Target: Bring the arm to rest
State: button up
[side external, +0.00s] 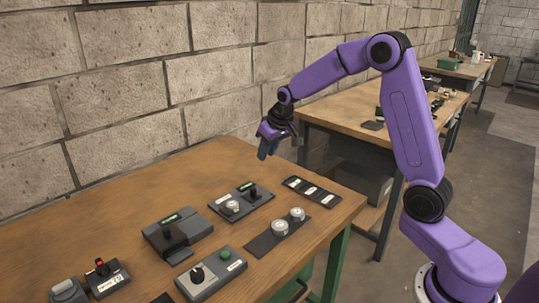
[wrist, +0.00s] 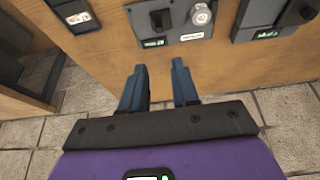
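My purple arm reaches in from the right in the side external view. My gripper (side external: 270,150) hangs in the air above the far right part of the wooden table (side external: 130,205), near the block wall. In the wrist view my gripper (wrist: 160,85) shows two blue fingers standing apart with nothing between them. The fingers point toward the edge of the wooden table (wrist: 120,55) and touch no device.
The table holds several control devices: a panel with a lever and round knob (side external: 240,202), a dark switch strip (side external: 311,191), a plate with two round knobs (side external: 265,241), and a box with a green button (side external: 212,273). Another workbench (side external: 345,112) stands behind.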

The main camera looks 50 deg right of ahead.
jog(key=s+a+r+n+g+y, duration=0.15)
jog(key=s+a+n, duration=0.45)
jog(key=s+a, duration=0.95)
jog(key=s+d+n+g, duration=0.1)
jog(key=s+d+n, duration=0.1)
jog(key=s, duration=1)
jog(key=s+d+n+g+h, duration=0.1)
jog(key=s+n, duration=0.3)
jog(key=s, duration=0.8)
jog(key=shift+s+d+f+n+g, duration=0.3)
jog(key=shift+s+d+g, duration=0.05)
jog(key=shift+d, duration=0.35)
